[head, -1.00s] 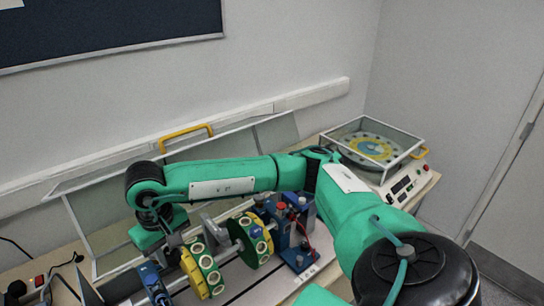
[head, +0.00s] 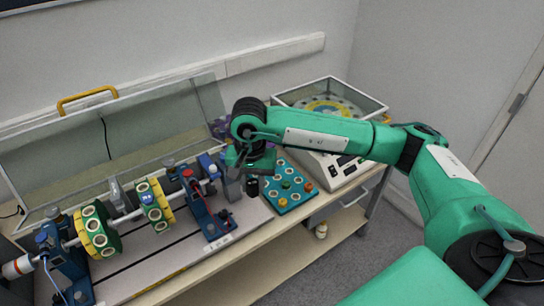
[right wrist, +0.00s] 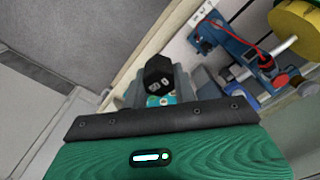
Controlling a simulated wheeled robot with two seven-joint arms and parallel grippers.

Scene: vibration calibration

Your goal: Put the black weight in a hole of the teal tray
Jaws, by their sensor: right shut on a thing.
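The black weight (head: 252,187) hangs below my right gripper (head: 250,174), just left of the teal tray. In the right wrist view, the dark weight (right wrist: 158,76) sits between the grey fingers of my right gripper (right wrist: 158,90), which is shut on it. A small teal patch shows just below it there. The teal tray (head: 302,202) lies on the bench in the head view, with several ringed holes and some coloured weights in it. My arm and gripper hide part of its left and far side. My left gripper is not in view.
The rotor rig with two yellow-green discs (head: 97,232) stands at left, its blue support (head: 213,218) close to my gripper. A glass-covered dial device (head: 335,165) stands right of the tray. A clear screen (head: 120,135) stands behind the rig.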

